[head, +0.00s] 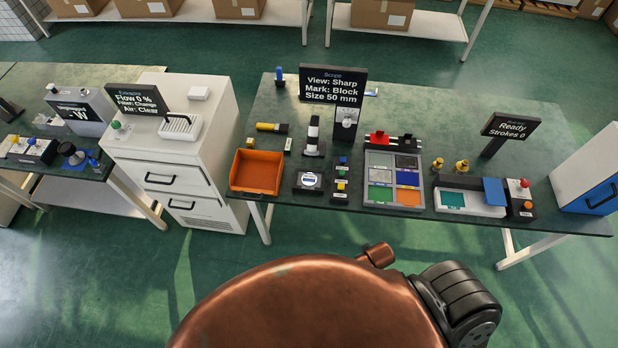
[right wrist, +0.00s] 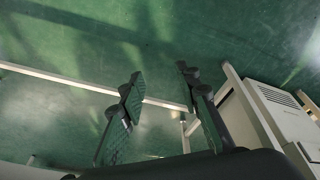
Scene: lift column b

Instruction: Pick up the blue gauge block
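I cannot say for sure which thing is the blue gauge block. A small upright blue piece (head: 279,75) stands at the back left corner of the green-topped bench. Another small blue and pale piece (head: 371,92) lies behind the black sign and is partly hidden by it. The sorting tray (head: 365,170) has a blue compartment, too small in view to tell whether a block lies in it. My right gripper (right wrist: 160,78) is open and empty in the right wrist view, over the floor and low by bench legs. My left gripper is in neither view.
The bench (head: 440,115) also bears an orange bin (head: 257,171), a black scope sign (head: 333,86), a button box (head: 342,180) and a press with a blue flap (head: 494,191). A white drawer cabinet (head: 180,150) stands to its left. The back right of the bench top is fairly clear.

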